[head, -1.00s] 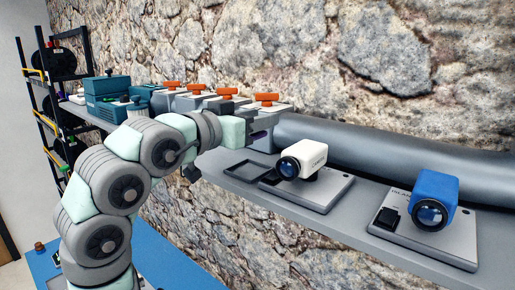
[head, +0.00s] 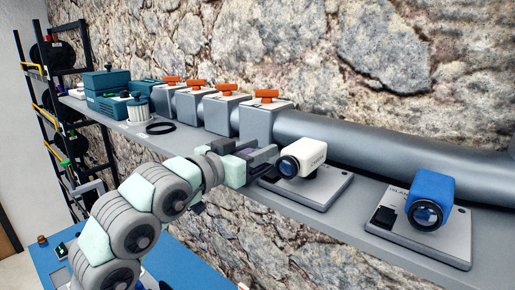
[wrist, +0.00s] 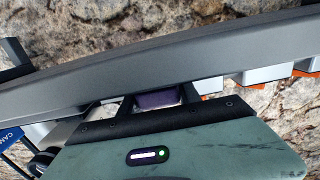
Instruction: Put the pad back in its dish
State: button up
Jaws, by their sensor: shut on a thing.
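My gripper (head: 262,156) is low over the shelf, just left of the white camera, and is shut on a purple pad. The pad (wrist: 157,99) shows between the two fingers in the wrist view, largely hidden by the gripper body. In the head view only a little purple (head: 243,152) shows at the fingers. A dark square frame that could be the dish showed on the shelf left of the white camera earlier. My gripper now covers that spot, and I cannot tell whether the pad touches it.
The white camera (head: 303,158) on its base plate stands close right of my gripper. A blue camera (head: 432,198) is farther right. Blocks with orange handles (head: 266,95) and a thick grey pipe (head: 390,155) line the back. A black ring (head: 160,128) lies farther left on the shelf (head: 190,138).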

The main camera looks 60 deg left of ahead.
jog(key=shift+f, duration=0.1)
jog(key=o, duration=1.3)
jog(key=shift+r, duration=0.2)
jog(key=shift+s+d, duration=0.1)
jog(key=shift+s, duration=0.25)
jog(key=b+v, duration=0.3)
jog(key=v, duration=0.8)
jog(key=shift+s+d, duration=0.1)
jog(key=shift+d, duration=0.1)
